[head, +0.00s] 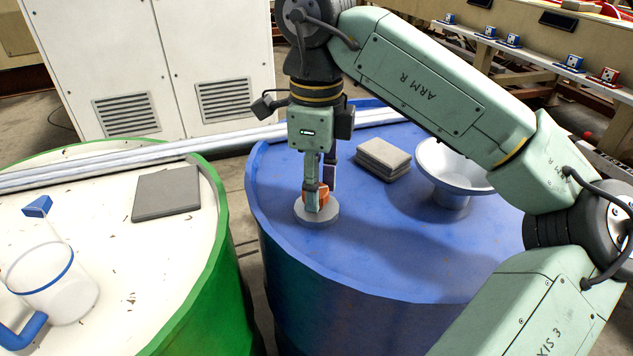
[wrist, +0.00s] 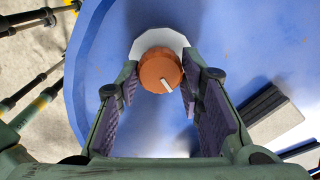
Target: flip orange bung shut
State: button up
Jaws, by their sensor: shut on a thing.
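The orange bung (head: 323,196) sits on a round grey collar (head: 318,215) on top of the blue drum (head: 380,255), near the drum's left edge. In the wrist view the bung (wrist: 160,71) is round, with a white line (wrist: 168,85) that slants to the lower right. The collar shows there as a pale ring (wrist: 160,39) behind it. My gripper (head: 318,198) points straight down over the drum. Its fingers (wrist: 160,82) stand on both sides of the bung and are shut on it. The fingers hide part of the bung in the head view.
Grey pads (head: 383,158) and a white funnel (head: 455,165) stand on the blue drum to the right. A green drum (head: 205,250) at left carries a grey pad (head: 166,193) and a white jug (head: 52,280). A metal rail (head: 150,150) runs behind.

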jog(key=o, duration=1.2)
jog(key=shift+c, duration=0.2)
jog(key=shift+r, duration=0.1)
notch_tip(320, 180, up, 12)
